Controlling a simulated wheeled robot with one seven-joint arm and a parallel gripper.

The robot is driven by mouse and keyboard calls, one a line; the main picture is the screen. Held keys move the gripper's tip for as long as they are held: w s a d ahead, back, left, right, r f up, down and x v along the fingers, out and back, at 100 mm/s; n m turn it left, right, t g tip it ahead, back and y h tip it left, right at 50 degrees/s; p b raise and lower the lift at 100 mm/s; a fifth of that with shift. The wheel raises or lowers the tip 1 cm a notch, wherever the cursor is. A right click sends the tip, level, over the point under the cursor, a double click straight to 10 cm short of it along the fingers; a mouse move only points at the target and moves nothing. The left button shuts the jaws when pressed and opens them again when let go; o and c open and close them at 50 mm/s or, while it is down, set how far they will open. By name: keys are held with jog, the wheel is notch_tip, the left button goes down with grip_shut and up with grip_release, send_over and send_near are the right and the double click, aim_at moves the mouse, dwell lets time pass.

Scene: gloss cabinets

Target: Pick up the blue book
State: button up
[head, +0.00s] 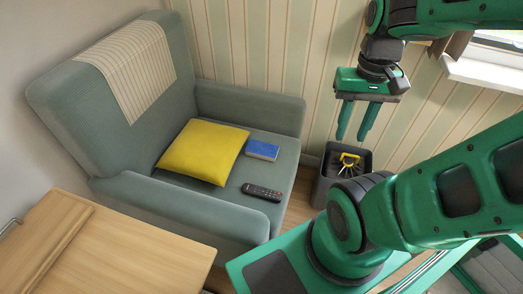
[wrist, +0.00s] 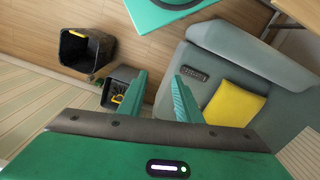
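The blue book (head: 262,149) lies flat on the seat of the grey-green armchair (head: 250,105), beside the right corner of a yellow cushion (head: 204,152). The book does not show in the wrist view, where my gripper may hide it. My gripper (head: 352,138) is open and empty in the air, to the right of the armchair and apart from the book. Its two fingers also show spread in the wrist view (wrist: 160,76).
A black remote (head: 262,192) lies on the front of the seat; armrests flank the seat. A dark bin (head: 324,181) with yellow-handled items stands right of the chair. Another dark bin (wrist: 87,49) shows in the wrist view. A wooden table (head: 110,250) is at lower left.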

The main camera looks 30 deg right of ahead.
jog(key=o, duration=0.9)
jog(key=shift+s+r, duration=0.25)
jog(key=shift+s, duration=0.15)
jog(key=shift+c, duration=0.2)
jog(key=o, duration=0.5)
jog(key=shift+w+d+n, duration=0.15)
jog(key=shift+w+n, duration=0.15)
jog(key=shift+o, duration=0.8)
jog(key=w+d+f+n, duration=0.2)
jog(key=w, duration=0.3)
jog(key=w+d+f+n, duration=0.2)
jog(key=w+f, duration=0.1)
jog(key=w, duration=0.2)
jog(key=shift+d+f+g, duration=0.25)
jog(key=shift+g, duration=0.05)
jog(key=n+t+y, duration=0.9)
jog(key=n, duration=0.2)
send_near(263, 148)
jog(key=shift+s+r, duration=0.2)
jog(key=shift+s, duration=0.1)
jog(key=shift+w+a+f, duration=0.2)
jog(key=shift+w+f, duration=0.05)
jog(key=shift+w, duration=0.15)
jog(key=x, duration=1)
jog(key=shift+f, duration=0.1)
